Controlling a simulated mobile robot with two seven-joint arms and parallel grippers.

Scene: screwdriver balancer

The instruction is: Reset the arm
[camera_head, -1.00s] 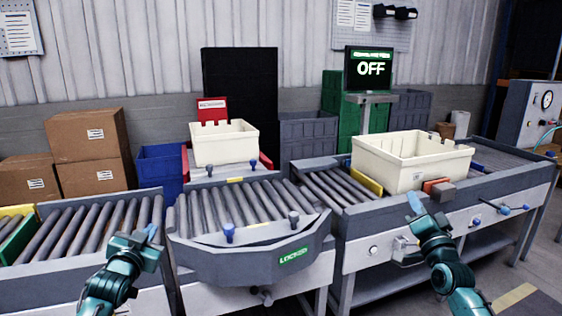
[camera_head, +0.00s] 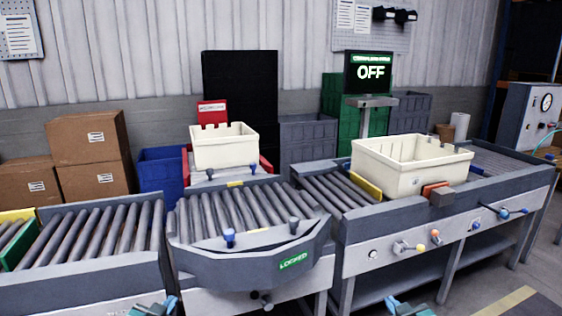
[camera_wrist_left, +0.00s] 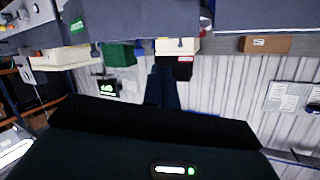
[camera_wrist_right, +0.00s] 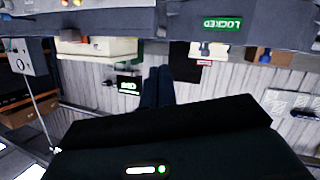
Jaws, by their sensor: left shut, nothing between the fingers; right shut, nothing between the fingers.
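My left gripper (camera_head: 160,305) shows only its tip at the bottom edge of the head view, in front of the left conveyor. My right gripper (camera_head: 395,304) shows at the bottom edge too, in front of the right conveyor's legs. In the left wrist view, the left fingers (camera_wrist_left: 162,88) are together and empty. In the right wrist view, the right fingers (camera_wrist_right: 158,88) are together and empty. Both grippers are apart from the conveyors. Most of both arms is out of the head view.
A cream bin (camera_head: 410,168) sits on the right conveyor and another cream bin (camera_head: 224,146) stands behind the middle roller section. The middle section carries a green "LOCKED" sign (camera_head: 293,260). A screen (camera_head: 370,72) reads "OFF". Cardboard boxes (camera_head: 88,138) are stacked at the left.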

